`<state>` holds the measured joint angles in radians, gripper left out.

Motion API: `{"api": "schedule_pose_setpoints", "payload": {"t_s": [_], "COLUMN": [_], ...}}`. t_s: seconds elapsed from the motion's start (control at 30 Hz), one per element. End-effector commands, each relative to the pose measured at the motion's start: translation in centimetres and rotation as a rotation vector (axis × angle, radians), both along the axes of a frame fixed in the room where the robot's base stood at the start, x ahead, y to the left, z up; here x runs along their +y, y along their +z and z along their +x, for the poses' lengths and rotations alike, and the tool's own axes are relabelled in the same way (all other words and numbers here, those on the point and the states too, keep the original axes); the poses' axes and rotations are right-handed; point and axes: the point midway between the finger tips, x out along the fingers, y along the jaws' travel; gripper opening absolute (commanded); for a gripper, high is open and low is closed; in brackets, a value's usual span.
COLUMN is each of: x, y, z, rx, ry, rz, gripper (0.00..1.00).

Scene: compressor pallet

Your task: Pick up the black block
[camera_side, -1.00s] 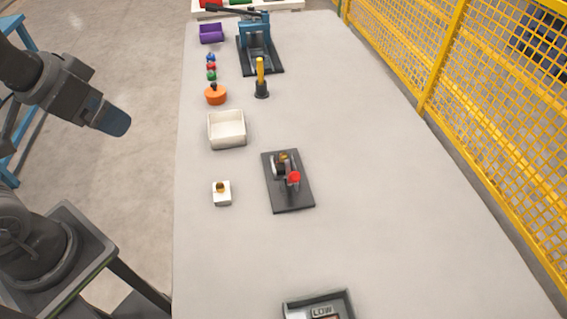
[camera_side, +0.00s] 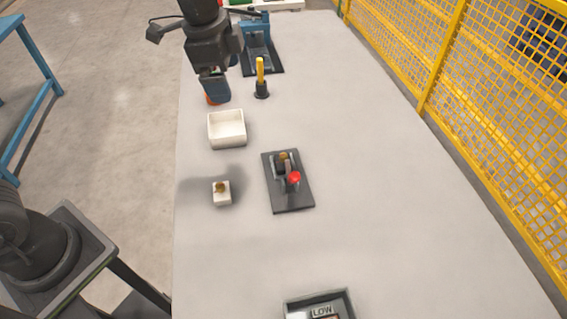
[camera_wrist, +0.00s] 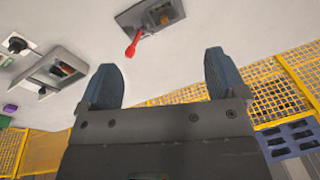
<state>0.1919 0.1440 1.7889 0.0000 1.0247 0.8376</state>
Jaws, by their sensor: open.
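I cannot make out a separate plain black block in either view. A dark plate (camera_side: 301,199) with a red-topped lever (camera_side: 294,178) and small metal parts lies mid-table. In the wrist view the plate (camera_wrist: 128,16) is at the top, with its red lever (camera_wrist: 132,48) pointing towards me. My gripper (camera_wrist: 162,78) is open, with nothing between its two fingers. In the side view my gripper (camera_side: 216,90) hangs above the table's left side, beyond the white bin, and hides most of an orange object (camera_side: 211,99).
The white bin (camera_side: 227,141) and a white block with a brass knob (camera_side: 222,198) stand on the left. A yellow post (camera_side: 260,72) on a black base and a blue-and-black device (camera_side: 262,58) stand farther back. A LOW-labelled tray (camera_side: 290,302) is in front. Yellow fencing (camera_side: 450,65) borders the right.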

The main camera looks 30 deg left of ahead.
Motion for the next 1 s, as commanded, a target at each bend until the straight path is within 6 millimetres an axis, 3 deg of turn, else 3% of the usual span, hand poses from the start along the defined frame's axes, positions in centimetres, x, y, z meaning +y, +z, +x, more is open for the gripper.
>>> {"api": "schedule_pose_setpoints", "payload": {"t_s": [0.1, 0.33, 0.67, 1.0], "x": [-2.5, -6.3, -7.6, -7.5], "y": [-3.4, -9.4, -13.5, -19.5], "z": [3.4, 7.4, 8.3, 8.3], "rx": [0.06, 0.14, 0.168, 0.167], "ry": [-0.197, -0.503, -0.615, -0.612], "rz": [0.037, 0.079, 0.089, 0.089], "gripper": [0.9, 0.9, 0.9, 0.9]}}
